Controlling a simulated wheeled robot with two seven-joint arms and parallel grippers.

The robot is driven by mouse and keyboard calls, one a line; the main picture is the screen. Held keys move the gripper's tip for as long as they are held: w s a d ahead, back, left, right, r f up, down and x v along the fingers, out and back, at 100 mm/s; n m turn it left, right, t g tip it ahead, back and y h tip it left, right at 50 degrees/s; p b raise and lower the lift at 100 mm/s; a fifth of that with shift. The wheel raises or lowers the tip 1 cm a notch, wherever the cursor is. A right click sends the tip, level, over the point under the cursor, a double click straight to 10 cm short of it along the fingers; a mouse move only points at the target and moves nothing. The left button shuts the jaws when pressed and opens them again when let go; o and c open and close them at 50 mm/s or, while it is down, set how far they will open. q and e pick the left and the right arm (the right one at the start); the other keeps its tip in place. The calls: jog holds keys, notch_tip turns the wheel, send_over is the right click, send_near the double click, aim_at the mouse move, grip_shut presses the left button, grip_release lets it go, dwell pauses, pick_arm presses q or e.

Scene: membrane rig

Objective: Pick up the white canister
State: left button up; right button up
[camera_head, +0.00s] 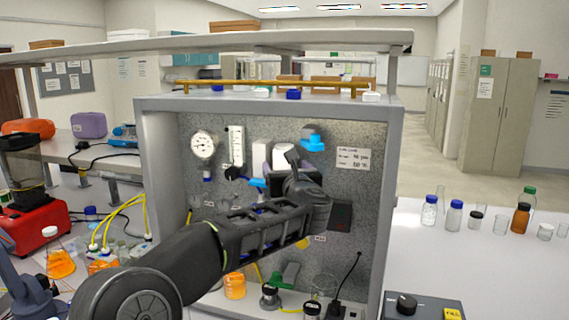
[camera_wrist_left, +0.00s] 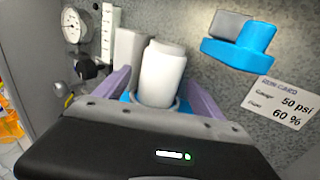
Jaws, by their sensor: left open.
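The white canister (camera_wrist_left: 163,70) stands upright against the grey rig panel, in a holder with blue parts at its base. It also shows in the head view (camera_head: 282,154), its lower part hidden behind my gripper. My left gripper (camera_head: 281,165) is open in front of the panel. In the left wrist view its two purple fingers (camera_wrist_left: 160,88) stand on either side of the canister, with visible space around its upper part. Contact lower down is hidden by the gripper body. My right gripper is not in view.
A light grey block (camera_wrist_left: 130,48) stands close left of the canister. A blue fitting (camera_head: 312,140) projects from the panel to the right, near a run card (camera_head: 353,159). A round gauge (camera_head: 204,145) and flow meter (camera_head: 237,146) are left. Bottles stand on the right bench.

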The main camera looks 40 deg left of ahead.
pick_arm(q)
jog(key=shift+c, duration=0.3)
jog(key=c, duration=1.7)
